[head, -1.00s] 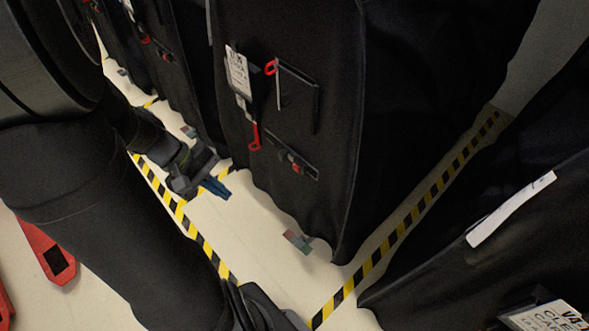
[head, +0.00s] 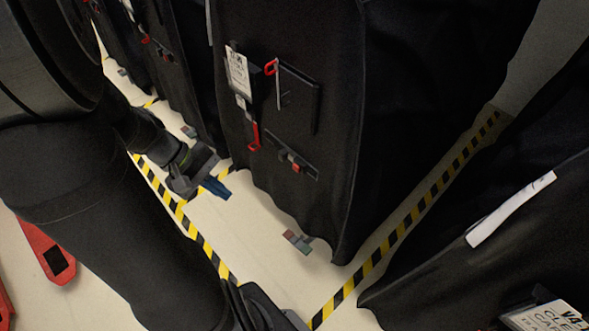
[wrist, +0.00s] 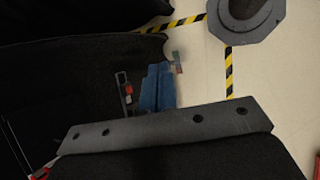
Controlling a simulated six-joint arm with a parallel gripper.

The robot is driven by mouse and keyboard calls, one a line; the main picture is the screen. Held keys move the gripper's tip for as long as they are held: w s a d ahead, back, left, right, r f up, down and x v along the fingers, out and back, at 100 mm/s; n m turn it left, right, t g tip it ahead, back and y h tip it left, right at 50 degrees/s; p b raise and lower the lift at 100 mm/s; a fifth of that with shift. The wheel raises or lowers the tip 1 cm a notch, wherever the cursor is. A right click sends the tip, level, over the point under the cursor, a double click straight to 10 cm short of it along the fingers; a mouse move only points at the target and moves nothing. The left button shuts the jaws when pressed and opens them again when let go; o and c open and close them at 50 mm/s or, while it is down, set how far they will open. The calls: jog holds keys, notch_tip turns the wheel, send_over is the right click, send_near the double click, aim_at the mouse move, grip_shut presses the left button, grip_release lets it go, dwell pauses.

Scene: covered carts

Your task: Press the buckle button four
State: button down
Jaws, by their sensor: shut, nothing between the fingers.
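The middle black covered cart (head: 290,90) carries a dark strip buckle with a red button (head: 296,166) low on its front. The buckle (wrist: 127,93) also shows in the wrist view, just left of my fingers. I cannot read a number on it. My gripper (head: 217,190) has blue fingers, shut and empty, in front of the cover, left of and lower in the picture than the buckle. In the wrist view the blue fingers (wrist: 157,88) stand close together beside the buckle, with a visible gap; the depth between them is unclear.
A white tag (head: 238,72), a red pull (head: 254,136) and a black flap (head: 298,98) sit above the buckle. Another covered cart (head: 480,240) stands at right. Yellow-black tape (head: 410,220) marks the pale floor. A red flat piece (head: 48,250) lies at lower left.

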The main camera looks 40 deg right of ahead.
aim_at(296, 168)
dwell(0.4)
jog(key=w+d+f+m+t+y, duration=0.15)
jog(key=w+f+m+t, duration=0.25)
jog(key=w+f+m, duration=0.5)
jog(key=w+f+m+t+y, duration=0.2)
jog(key=w+f+m+t, duration=0.3)
jog(key=f, duration=0.6)
jog(key=w+d+f+m+t+h, duration=0.1)
jog(key=d+f+m+h, duration=0.45)
jog(key=d+m, duration=0.35)
jog(key=s+d+f+m+g+h, duration=0.1)
jog(key=s+d+f+m+h, duration=0.2)
jog(key=s+d+m, duration=0.3)
jog(key=shift+s+d+h, duration=0.5)
jog(key=shift+d+h, duration=0.05)
jog(key=shift+h, duration=0.15)
jog(key=shift+d, duration=0.1)
jog(key=d, duration=0.8)
jog(key=shift+d, duration=0.3)
